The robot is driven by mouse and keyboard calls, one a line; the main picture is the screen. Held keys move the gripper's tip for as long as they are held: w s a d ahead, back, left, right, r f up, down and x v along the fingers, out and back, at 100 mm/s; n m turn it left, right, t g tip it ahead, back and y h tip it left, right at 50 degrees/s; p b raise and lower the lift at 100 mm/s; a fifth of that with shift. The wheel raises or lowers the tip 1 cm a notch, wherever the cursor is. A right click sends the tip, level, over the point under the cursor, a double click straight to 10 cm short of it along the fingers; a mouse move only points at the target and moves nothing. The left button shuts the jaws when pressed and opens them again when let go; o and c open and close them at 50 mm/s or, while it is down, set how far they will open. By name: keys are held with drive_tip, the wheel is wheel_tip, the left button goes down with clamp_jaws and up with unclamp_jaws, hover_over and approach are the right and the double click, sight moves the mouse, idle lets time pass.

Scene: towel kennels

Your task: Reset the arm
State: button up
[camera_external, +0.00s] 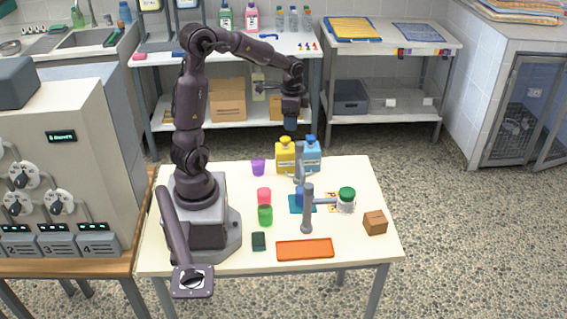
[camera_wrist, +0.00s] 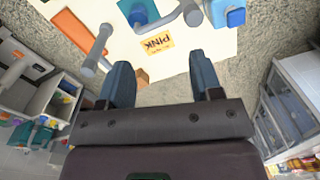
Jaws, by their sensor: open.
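The fingers point toward the table. My arm is raised, with its elbow high, and its base stands on the left part of the table.
A shelf unit (camera_external: 225,60) stands behind.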

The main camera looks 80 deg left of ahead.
drive_tip(key=s+d+r+n+t, duration=0.1)
drive_tip(key=s+d+r+t, duration=0.1)
drive_tip(key=d, duration=0.7)
drive_tip(key=s+d+r+n+t, duration=0.1)
drive_tip(key=s+d+r+t, duration=0.2)
drive_tip(key=d, duration=0.6)
drive_tip(key=s+r, duration=0.2)
drive_tip(key=s, duration=0.1)
drive_tip(key=shift+s+r+n+t, duration=0.25)
drive_tip(key=shift+s+n+t, duration=0.05)
drive_tip(key=shift+s+n, duration=0.1)
